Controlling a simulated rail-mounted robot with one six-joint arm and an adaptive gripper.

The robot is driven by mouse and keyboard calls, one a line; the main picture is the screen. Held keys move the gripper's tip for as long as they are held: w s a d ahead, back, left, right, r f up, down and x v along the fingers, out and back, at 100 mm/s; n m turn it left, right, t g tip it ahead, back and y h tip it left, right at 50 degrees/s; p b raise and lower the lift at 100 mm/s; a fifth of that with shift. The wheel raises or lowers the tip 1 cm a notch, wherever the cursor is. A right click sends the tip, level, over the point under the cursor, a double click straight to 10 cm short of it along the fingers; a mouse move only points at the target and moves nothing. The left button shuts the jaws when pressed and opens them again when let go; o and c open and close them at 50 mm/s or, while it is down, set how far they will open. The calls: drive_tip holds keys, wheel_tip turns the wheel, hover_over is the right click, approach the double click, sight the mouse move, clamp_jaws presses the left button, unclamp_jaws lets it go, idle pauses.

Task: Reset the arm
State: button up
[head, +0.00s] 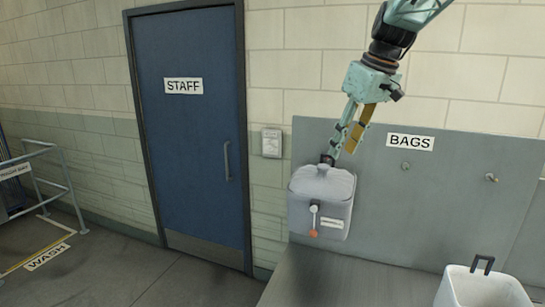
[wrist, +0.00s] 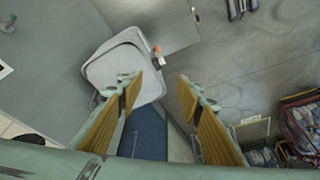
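A grey sling bag (head: 320,190) with an orange-tipped pull and a white label hangs against the grey panel, below and left of the BAGS sign. A short black loop stands at its top; whatever holds it up is hidden. My gripper (head: 341,158) points down just above the bag's top right. In the wrist view my gripper (wrist: 160,82) has its two yellow-padded fingers wide apart, with nothing held between them. The bag (wrist: 118,62) shows there beyond the left finger, partly covered by it. I cannot tell whether a finger touches the bag.
The grey panel (head: 450,210) has bare hooks (head: 405,167) to the right of the bag. A white container or bag (head: 482,289) with a black handle stands at the lower right. A blue STAFF door (head: 195,130) is on the left. Floor in front of it is clear.

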drive_tip(key=s+f+m+b, duration=0.2)
drive_tip(key=s+f+b, duration=0.2)
drive_tip(key=s, duration=1.2)
drive_tip(key=s+f+m+h+b, duration=0.1)
drive_tip(key=s+f+b, duration=0.4)
drive_tip(key=s+f, duration=0.5)
drive_tip(key=s+f+m+h+b, duration=0.1)
drive_tip(key=s+f+m+b, duration=0.2)
drive_tip(key=s, duration=2.1)
wheel_tip(320, 180, down, 5)
drive_tip(key=shift+s+d+r+m+t+b, duration=0.2)
drive_tip(key=shift+m+t+b, duration=0.2)
drive_tip(key=shift+b, duration=0.6)
